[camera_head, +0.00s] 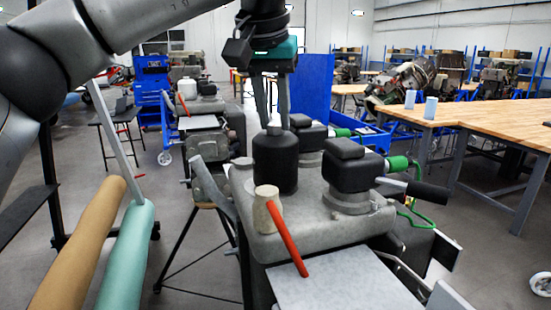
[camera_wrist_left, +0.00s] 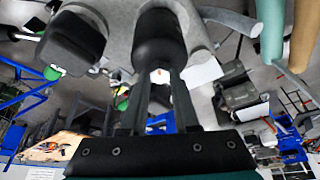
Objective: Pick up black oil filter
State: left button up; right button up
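The black oil filter (camera_head: 275,162) is a black cylinder with a narrow top, upright on the grey housing (camera_head: 316,212) of the nearest stand. My left gripper (camera_head: 272,118) points down from above with its fingertips at the filter's top. In the left wrist view the filter (camera_wrist_left: 160,38) lies straight ahead, and the two fingers of my left gripper (camera_wrist_left: 160,82) are apart with a gap at its small end. I cannot tell whether they touch it. My right gripper is not in view.
A black capped part (camera_head: 350,165) stands close right of the filter, with a black handle (camera_head: 427,192) beyond. A pale cylinder with a red lever (camera_head: 283,232) stands in front. Tan (camera_head: 80,245) and teal (camera_head: 128,255) padded bars are at left. A wooden table (camera_head: 480,118) is at right.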

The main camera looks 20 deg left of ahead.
pick_arm(q)
grip_shut()
dwell(0.9)
